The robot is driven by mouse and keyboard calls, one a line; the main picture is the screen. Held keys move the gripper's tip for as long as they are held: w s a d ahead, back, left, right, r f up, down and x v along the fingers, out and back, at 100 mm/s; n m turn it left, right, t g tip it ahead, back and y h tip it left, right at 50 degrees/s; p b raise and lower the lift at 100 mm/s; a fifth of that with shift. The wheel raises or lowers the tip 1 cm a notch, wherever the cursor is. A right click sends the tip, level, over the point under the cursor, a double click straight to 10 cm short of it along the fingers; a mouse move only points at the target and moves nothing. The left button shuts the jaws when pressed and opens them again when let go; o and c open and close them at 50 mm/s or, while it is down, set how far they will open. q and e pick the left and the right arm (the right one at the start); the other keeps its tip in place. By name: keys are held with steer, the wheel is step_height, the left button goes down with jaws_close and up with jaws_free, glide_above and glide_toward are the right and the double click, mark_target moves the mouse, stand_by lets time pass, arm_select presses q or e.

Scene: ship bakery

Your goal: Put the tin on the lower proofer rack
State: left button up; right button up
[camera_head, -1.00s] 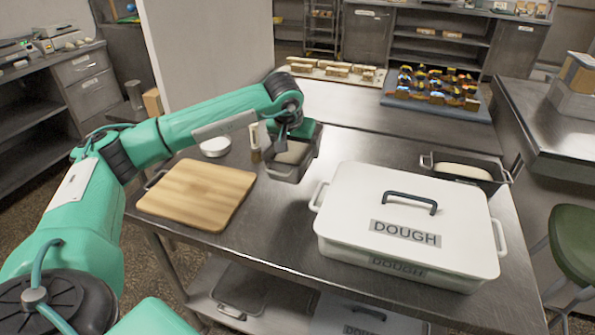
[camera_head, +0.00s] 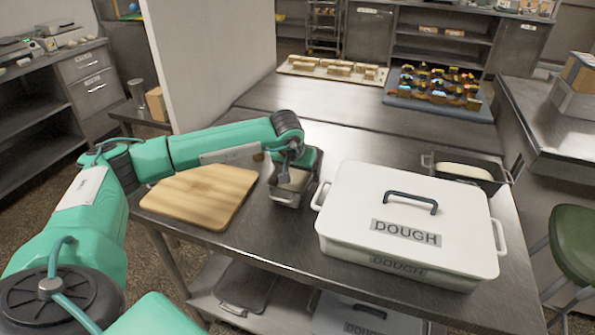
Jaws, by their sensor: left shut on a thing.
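A dark metal tin with pale dough in it (camera_head: 287,196) is at the middle of the steel table, between the cutting board and the white dough box. My left gripper (camera_head: 297,180) is over the tin and shut on it; the gripper and wrist hide part of its far side. I cannot tell whether the tin touches the table. A second dark tin with dough (camera_head: 464,170) stands at the right behind the dough box. No proofer rack can be made out with certainty. My right gripper is not in view.
The white DOUGH box (camera_head: 405,225) stands close to the tin's right. A wooden cutting board (camera_head: 200,195) lies to its left. Behind are a board of loaves (camera_head: 332,70) and a tray of colourful items (camera_head: 437,88). A pale wall panel (camera_head: 207,60) rises at the back left.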

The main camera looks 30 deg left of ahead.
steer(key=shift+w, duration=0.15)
arm_select(q)
steer(key=o, duration=1.2)
steer(key=shift+o, duration=0.3)
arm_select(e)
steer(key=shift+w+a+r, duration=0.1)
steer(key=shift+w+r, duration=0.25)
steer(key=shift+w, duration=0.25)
arm_select(q)
steer(key=shift+r, duration=0.1)
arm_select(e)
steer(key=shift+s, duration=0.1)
